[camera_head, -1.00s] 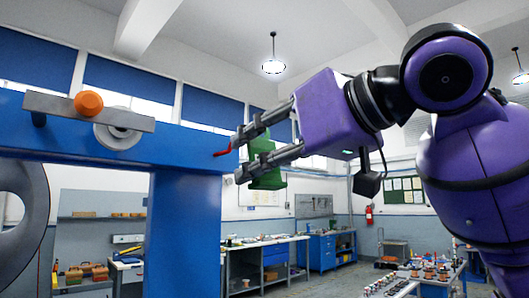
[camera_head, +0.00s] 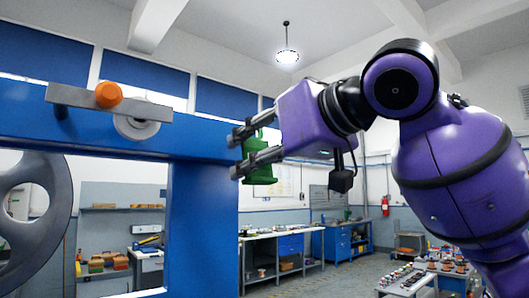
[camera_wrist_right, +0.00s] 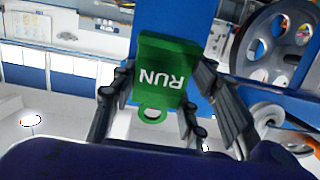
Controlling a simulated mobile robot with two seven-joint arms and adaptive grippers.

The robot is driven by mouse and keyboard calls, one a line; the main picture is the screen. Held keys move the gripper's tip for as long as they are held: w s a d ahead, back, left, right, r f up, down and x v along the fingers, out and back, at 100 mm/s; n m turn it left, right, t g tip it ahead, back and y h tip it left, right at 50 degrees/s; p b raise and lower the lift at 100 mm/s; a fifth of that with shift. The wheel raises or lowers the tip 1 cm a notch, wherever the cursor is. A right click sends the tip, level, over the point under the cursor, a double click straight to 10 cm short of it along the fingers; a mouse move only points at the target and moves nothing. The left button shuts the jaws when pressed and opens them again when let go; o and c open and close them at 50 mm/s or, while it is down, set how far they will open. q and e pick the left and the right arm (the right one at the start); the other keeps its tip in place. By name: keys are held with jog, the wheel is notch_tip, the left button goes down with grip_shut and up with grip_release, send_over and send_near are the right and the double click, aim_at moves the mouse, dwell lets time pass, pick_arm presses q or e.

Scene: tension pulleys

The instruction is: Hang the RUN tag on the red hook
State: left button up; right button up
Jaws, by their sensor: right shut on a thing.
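The green RUN tag (camera_head: 260,168) is held between the two fingers of my right gripper (camera_head: 239,154), beside the end of the blue beam. In the right wrist view the tag (camera_wrist_right: 167,72) shows its white RUN lettering upside down, with its green ring (camera_wrist_right: 152,114) at the lower edge, between the fingers (camera_wrist_right: 152,98). The red hook does not show in either current view. The fingertips overlap the beam's end in the head view, where the hook showed earlier. My left gripper is out of view.
The blue frame (camera_head: 195,220) stands at the left, carrying a grey bar (camera_head: 75,96) with an orange knob (camera_head: 108,94) and a pale roller (camera_head: 137,127). A large grey wheel (camera_head: 52,225) is at far left. Workbenches (camera_head: 275,252) stand well behind.

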jog(key=shift+r+x, duration=0.2)
jog(key=shift+x, duration=1.3)
jog(key=shift+w+a+f, duration=0.4)
jog(key=shift+w+f, duration=0.1)
jog(key=shift+f, duration=0.15)
jog(key=o, duration=1.2)
jog(key=v, duration=1.2)
